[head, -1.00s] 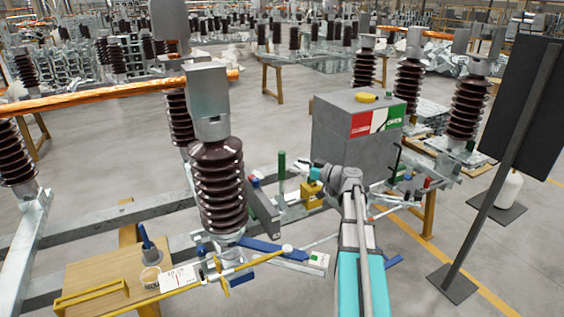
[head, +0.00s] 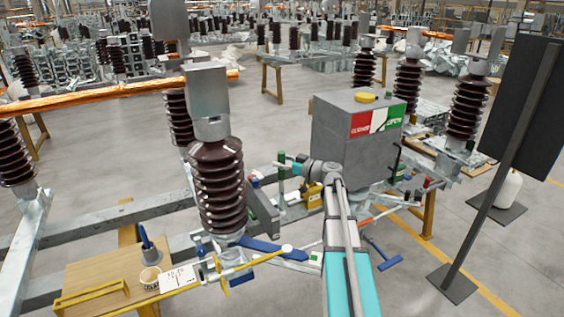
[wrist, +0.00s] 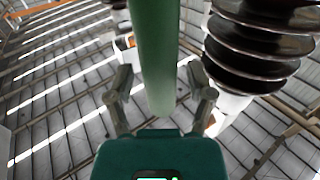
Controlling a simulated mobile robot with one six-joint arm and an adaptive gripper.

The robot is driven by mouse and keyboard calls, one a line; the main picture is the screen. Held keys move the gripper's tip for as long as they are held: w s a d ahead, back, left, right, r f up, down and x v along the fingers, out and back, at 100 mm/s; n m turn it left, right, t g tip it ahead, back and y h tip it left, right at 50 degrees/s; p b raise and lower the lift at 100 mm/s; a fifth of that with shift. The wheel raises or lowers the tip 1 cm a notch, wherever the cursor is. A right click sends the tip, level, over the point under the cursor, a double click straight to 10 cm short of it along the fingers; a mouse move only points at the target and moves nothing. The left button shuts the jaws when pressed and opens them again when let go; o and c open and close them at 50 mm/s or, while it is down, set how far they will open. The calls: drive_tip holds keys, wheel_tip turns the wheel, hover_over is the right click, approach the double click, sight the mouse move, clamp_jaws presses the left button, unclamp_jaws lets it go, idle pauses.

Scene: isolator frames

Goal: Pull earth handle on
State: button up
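The green upright earth handle (head: 281,158) stands on the frame between the brown insulator and the grey box in the head view. In the wrist view the handle (wrist: 158,55) is a thick green bar that runs down the middle between my fingers. My gripper (head: 286,165) is at the handle from its right side. In the wrist view my gripper (wrist: 160,88) is open, with one finger on each side of the bar and small gaps showing. The finger contact is too small to tell in the head view.
A brown ribbed insulator (head: 217,190) stands close left of the handle. A grey box (head: 345,140) with a red, white and green label stands to the right. A blue lever (head: 262,246) and a yellow rod (head: 235,268) lie in front, beside a wooden table (head: 90,272).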

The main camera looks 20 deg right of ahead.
clamp_jaws()
drive_tip(key=shift+s, duration=0.15)
